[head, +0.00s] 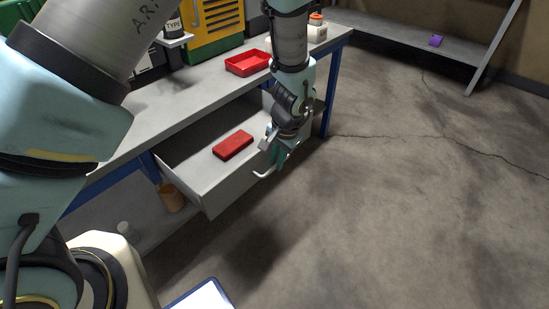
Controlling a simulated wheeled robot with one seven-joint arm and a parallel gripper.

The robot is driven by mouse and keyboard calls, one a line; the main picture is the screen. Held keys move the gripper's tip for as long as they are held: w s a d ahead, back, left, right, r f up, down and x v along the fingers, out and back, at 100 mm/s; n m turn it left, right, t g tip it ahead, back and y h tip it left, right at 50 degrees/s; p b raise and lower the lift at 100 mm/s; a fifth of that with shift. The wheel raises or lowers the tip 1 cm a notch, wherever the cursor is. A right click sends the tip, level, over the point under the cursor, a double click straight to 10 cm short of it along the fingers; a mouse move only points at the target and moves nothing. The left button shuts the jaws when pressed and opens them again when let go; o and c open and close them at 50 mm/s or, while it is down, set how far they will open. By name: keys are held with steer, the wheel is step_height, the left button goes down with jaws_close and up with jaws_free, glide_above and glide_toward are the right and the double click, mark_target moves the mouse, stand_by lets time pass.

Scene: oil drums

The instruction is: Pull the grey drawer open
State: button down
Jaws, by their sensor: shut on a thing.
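The grey drawer (222,191) is pulled out from under the workbench, so its inside shows. A red box-shaped thing (233,145) lies in it. The drawer's pale bar handle (264,174) is on its front. My gripper (274,164) points down at the front of the drawer, shut on the handle. The fingertips are small in the view and the arm hides the drawer's right part.
The grey workbench (140,128) has blue legs and carries a red tray (248,63), a yellow-and-green cabinet (213,28) and a white bottle (316,30). An orange-brown container (171,197) stands below the drawer. The cracked floor (400,220) in front and right is clear.

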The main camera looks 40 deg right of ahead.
steer(key=c, duration=0.9)
jaws_free()
steer(key=r, duration=0.3)
steer(key=s+r, duration=0.1)
steer(key=r, duration=0.3)
steer(key=s+r, duration=0.1)
steer(key=r, duration=0.2)
steer(key=shift+d+r, duration=0.2)
steer(key=shift+r, duration=0.1)
